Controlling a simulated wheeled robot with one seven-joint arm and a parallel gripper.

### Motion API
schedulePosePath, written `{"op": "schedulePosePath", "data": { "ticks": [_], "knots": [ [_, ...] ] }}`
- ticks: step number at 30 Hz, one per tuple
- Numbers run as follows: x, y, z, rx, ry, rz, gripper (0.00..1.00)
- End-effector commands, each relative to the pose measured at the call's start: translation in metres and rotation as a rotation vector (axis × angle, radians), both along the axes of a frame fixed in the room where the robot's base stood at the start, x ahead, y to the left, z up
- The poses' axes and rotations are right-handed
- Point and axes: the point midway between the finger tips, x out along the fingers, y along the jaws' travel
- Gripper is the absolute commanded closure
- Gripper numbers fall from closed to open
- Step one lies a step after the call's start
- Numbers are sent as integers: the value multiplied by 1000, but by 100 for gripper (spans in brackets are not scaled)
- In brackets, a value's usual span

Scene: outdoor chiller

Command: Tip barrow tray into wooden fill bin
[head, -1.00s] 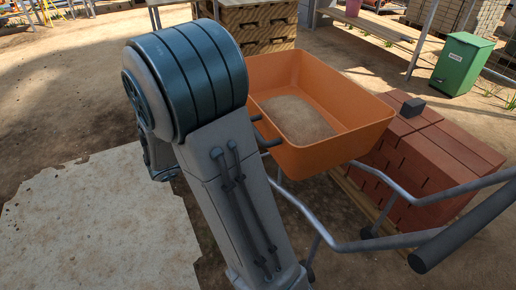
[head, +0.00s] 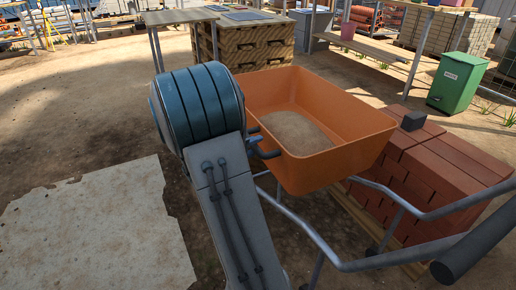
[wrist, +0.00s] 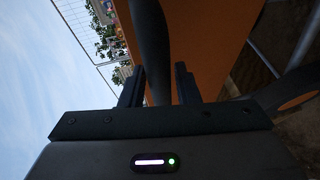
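The orange barrow tray (head: 345,150) stands upright and about level on its grey tube frame, with a heap of sand (head: 298,131) inside. A dark handle (head: 266,152) sticks out from its left side, next to my arm. The orange tray wall (wrist: 205,40) is close behind. A wooden slatted box (head: 262,45) stands beyond the tray; I cannot tell whether it is the fill bin.
The barrow's handlebars (head: 400,258) reach to the lower right. A pale slab (head: 95,235) lies at left. A green bin (head: 457,84) stands at the far right.

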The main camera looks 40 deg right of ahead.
Motion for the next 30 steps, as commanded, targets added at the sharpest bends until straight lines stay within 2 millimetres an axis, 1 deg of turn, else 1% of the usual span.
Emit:
{"op": "schedulePosePath", "data": {
  "ticks": [1, 6, 15, 17, 18, 30],
  "knots": [
    [1, -7, -3, 0, 0, -2, 71],
    [3, -18, -4, 0, 0, -1, 71],
    [3, -19, -3, 0, 0, 0, 71],
    [3, -19, -3, 0, 0, 0, 88],
    [3, -19, -3, 0, 0, 0, 99],
    [3, -19, -3, 0, 0, 0, 100]
  ]
}}
